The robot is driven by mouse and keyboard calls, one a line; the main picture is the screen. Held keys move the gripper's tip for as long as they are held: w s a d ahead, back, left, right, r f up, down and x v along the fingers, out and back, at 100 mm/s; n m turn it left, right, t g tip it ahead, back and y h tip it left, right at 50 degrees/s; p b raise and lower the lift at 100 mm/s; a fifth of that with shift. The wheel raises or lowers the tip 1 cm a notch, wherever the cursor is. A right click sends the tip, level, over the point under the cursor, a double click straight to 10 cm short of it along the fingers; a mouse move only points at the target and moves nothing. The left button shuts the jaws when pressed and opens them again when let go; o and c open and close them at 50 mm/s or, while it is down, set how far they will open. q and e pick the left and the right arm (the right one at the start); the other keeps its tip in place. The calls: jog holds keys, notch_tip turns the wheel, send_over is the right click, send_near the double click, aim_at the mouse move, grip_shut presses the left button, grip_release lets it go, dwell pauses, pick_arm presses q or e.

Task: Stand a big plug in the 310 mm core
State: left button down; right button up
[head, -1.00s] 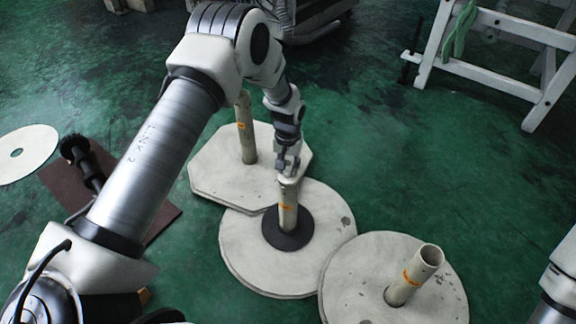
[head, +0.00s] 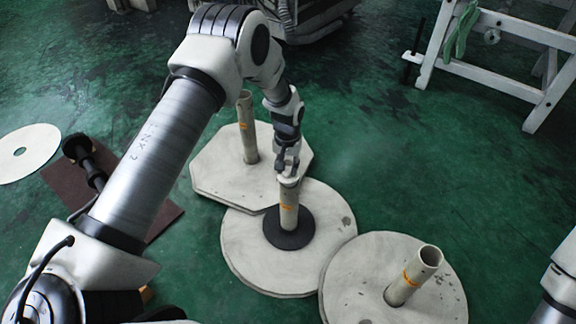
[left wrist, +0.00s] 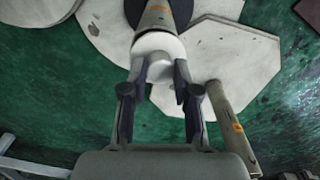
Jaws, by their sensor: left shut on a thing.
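My left gripper (head: 287,168) is shut on a pale, round plug (left wrist: 158,44). It is over the top of the middle core (head: 289,213), an upright beige tube with an orange label and a black collar (head: 277,239) around its foot. In the left wrist view the plug sits between the fingers (left wrist: 158,88), in line with the core's top (left wrist: 156,16). The plug looks to be at the core's mouth; I cannot tell how far in it is. The label is too small to read. My right gripper is out of view.
A second core (head: 247,128) stands on a polygonal slab (head: 215,172) behind. A third, open-topped core (head: 406,277) leans on a round slab (head: 350,283) at the right. A brown mat (head: 160,215), a white disc (head: 30,150) and a white trestle (head: 500,75) lie around the green floor.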

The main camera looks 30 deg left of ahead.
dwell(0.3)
pick_arm(q)
jog(key=shift+p, duration=0.35)
jog(key=shift+f, duration=0.5)
dwell(0.4)
jog(key=c, duration=0.8)
grip_release()
notch_tip(320, 180, up, 12)
